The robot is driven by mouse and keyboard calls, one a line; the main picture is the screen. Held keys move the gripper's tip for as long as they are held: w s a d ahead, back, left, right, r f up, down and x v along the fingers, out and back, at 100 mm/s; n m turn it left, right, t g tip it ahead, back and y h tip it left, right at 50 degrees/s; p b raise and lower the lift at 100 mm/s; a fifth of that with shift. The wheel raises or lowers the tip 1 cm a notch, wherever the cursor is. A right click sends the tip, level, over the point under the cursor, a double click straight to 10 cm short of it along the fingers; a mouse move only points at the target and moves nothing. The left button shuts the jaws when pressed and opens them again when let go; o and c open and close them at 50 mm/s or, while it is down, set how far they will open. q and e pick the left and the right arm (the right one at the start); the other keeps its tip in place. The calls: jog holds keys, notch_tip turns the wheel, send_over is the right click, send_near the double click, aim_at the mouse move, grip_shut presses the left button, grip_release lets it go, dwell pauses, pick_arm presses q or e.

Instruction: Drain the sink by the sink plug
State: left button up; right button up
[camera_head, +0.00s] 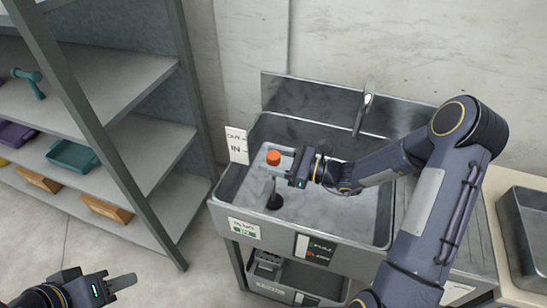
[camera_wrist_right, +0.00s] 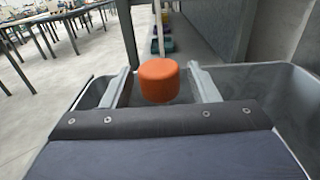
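The sink plug has an orange knob (camera_head: 273,157) on top, a thin rod and a black stopper (camera_head: 275,202) low in the grey sink basin (camera_head: 222,190). My right gripper (camera_head: 279,164) reaches in from the right at knob height. In the right wrist view, the orange knob (camera_wrist_right: 158,80) stands between the two open fingers (camera_wrist_right: 158,85), with a visible gap on each side. I cannot tell whether the stopper is seated in the drain. My left gripper (camera_head: 121,283) is at the lower left, away from the sink; its opening is unclear.
A white OUT/IN sign (camera_head: 237,145) stands at the sink's left rim. A small plug label (camera_head: 244,229) and a FULL/LOW panel (camera_head: 314,249) are on its front. A tap (camera_head: 364,108) rises behind. Shelving (camera_head: 150,150) stands left; a metal tray (camera_head: 527,225) is right.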

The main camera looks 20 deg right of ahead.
jog(key=shift+r, duration=0.1)
jog(key=v, duration=0.7)
jog(key=shift+s+d+b, duration=0.25)
jog(key=shift+d+b, duration=0.1)
jog(key=shift+b, duration=0.05)
jog(key=shift+a, duration=0.1)
dwell(0.8)
jog(key=s+a+r+n+g+h, duration=0.2)
jog(key=s+a+r+n+g, duration=0.15)
jog(key=s+n, duration=0.25)
jog(key=s+a+r+n+g+h, duration=0.1)
jog(key=s+a+r+n+g, duration=0.1)
jog(key=s+r+n+g, duration=0.35)
jog(key=s+d+n+t+h, duration=0.4)
jog(key=s+n+h, duration=0.4)
jog(key=s+n, duration=0.3)
jog(key=shift+s+d+f+n+t+p, duration=0.35)
jog(key=shift+s+d+t+p, duration=0.1)
jog(key=shift+s+d, duration=0.1)
